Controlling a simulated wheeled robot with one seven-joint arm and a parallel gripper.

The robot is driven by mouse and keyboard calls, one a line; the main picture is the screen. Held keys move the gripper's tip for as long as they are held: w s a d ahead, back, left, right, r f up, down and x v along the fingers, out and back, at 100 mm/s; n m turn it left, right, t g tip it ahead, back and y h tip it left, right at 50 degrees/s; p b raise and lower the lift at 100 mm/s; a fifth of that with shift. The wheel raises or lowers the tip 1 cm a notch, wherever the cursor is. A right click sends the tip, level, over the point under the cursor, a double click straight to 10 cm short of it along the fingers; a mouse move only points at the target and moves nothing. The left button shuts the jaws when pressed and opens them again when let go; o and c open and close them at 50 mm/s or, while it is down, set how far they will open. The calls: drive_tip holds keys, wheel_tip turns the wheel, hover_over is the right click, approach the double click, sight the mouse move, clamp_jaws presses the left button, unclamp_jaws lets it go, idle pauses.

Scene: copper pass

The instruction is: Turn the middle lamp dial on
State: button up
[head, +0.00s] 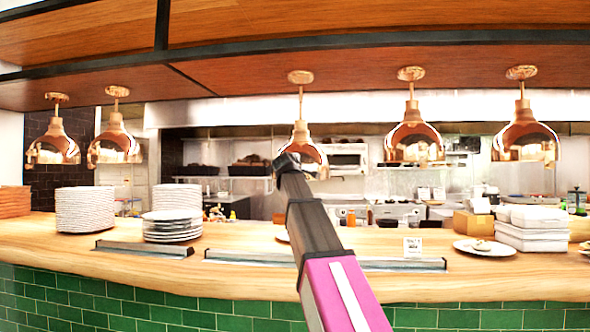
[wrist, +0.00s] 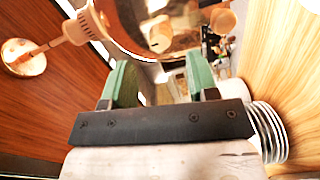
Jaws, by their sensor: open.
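The middle copper lamp (head: 309,152) hangs from the wooden canopy in the head view. My gripper (head: 286,162) is raised in front of its left lower side, hiding part of the shade. In the wrist view, my gripper (wrist: 159,62) is open, its two green fingers apart with nothing between them. A copper lamp (wrist: 128,25) shows close beyond the fingers at the top, its stem running left to a ceiling mount. I cannot make out a dial with certainty in either view, nor whether the gripper touches the lamp.
Other copper lamps hang at left (head: 115,147) and right (head: 414,140). Below is a wooden counter (head: 235,240) with plate stacks (head: 85,209), a plate of food (head: 485,248) and white containers (head: 535,230). The wooden canopy (head: 240,92) is close above.

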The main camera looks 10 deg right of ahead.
drive_tip(key=v, duration=0.5)
drive_tip(key=shift+s+a, duration=0.15)
drive_tip(key=shift+s, duration=0.15)
